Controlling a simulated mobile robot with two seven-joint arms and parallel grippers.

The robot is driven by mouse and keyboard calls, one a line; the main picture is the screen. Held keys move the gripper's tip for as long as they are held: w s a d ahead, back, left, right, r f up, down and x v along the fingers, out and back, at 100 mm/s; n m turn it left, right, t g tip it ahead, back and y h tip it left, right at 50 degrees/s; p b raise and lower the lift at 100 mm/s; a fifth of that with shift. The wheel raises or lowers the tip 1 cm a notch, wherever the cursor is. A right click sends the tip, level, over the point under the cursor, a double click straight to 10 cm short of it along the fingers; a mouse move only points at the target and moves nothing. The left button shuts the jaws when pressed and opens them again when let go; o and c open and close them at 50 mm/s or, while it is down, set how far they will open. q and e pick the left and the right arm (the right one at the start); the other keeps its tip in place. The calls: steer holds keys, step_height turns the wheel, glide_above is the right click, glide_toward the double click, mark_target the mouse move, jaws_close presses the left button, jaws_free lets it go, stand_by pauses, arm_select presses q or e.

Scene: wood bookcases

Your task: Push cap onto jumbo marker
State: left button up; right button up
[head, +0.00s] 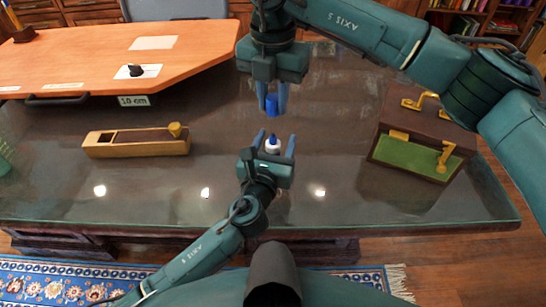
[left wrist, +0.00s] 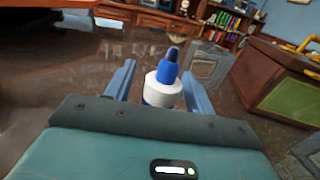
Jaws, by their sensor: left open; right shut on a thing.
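The jumbo marker (head: 272,146) has a white body and a blue top. In the head view it is upright between the spread fingers of my left gripper (head: 274,141), which is open. The left wrist view also shows the marker (left wrist: 163,90), with a blue neck and dark tip pointing up; its lower part is hidden behind the gripper. My right gripper (head: 271,108) points down and is shut on the blue cap (head: 271,103). In the head view the cap appears above and apart from the marker's tip.
A wooden box (head: 135,142) with a yellow knob lies to the left on the dark glossy table (head: 330,200). A brown case (head: 422,140) with a green panel and brass handles stands at the right. An orange wooden board (head: 90,60) lies at the back left.

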arm_select(q)
jaws_close()
stand_by(0.5)
arm_select(e)
steer(key=shift+f, duration=0.1)
steer(key=shift+f, duration=2.4)
steer(key=shift+f, duration=0.9)
steer(key=shift+f, duration=0.6)
